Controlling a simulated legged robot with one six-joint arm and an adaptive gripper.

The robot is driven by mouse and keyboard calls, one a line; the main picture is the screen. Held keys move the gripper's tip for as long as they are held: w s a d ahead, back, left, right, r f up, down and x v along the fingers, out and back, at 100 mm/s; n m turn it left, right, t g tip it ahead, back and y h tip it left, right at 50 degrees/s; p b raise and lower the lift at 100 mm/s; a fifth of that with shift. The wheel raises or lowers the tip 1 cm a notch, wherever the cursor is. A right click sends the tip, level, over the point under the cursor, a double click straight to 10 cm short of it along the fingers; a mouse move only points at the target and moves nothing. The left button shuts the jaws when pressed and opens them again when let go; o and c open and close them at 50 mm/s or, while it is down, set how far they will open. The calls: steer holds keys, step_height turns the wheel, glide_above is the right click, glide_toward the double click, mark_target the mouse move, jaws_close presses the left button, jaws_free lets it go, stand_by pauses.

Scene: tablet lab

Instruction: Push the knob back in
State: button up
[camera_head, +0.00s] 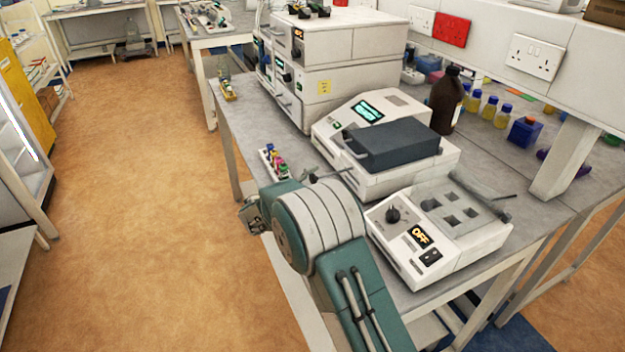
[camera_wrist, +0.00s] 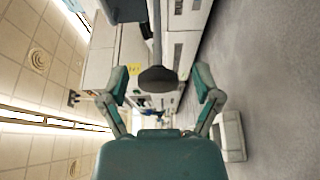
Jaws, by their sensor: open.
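A dark round knob (camera_wrist: 157,79) on a grey rod shows in the wrist view. The rod comes down from the top of the picture, and the knob appears between my fingers with a gap on each side. In the head view, a thin rod with a dark end (camera_head: 311,175) sticks out leftward from the white device with the dark lid (camera_head: 398,145); it looks like the same knob. My gripper (camera_wrist: 162,83) is open, with no object touching its fingers. In the head view only part of my gripper (camera_head: 254,214) shows, left of the bench edge; my arm hides the rest.
A white device with an OFF display (camera_head: 419,236) and a black dial (camera_head: 392,214) stands at the bench front. A small rack with coloured caps (camera_head: 272,160) sits near the rod. A brown bottle (camera_head: 446,100) stands behind. The floor left of the bench (camera_head: 130,200) is clear.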

mark_target(339, 172)
steer(key=shift+a, duration=0.15)
jaws_close()
steer(key=w+d, duration=0.1)
steer(key=d, duration=0.1)
steer(key=w+d, duration=0.1)
steer(key=d, duration=0.2)
steer(key=w+d, duration=0.1)
steer(key=d, duration=0.1)
steer(key=shift+d+f, duration=0.1)
steer(key=shift+d, duration=0.1)
steer(key=shift+a, duration=0.1)
steer(key=shift+c, duration=0.9)
jaws_free()
steer(key=shift+o, duration=0.9)
steer(key=shift+f, duration=0.1)
steer(key=shift+d, duration=0.25)
steer(key=shift+a, duration=0.1)
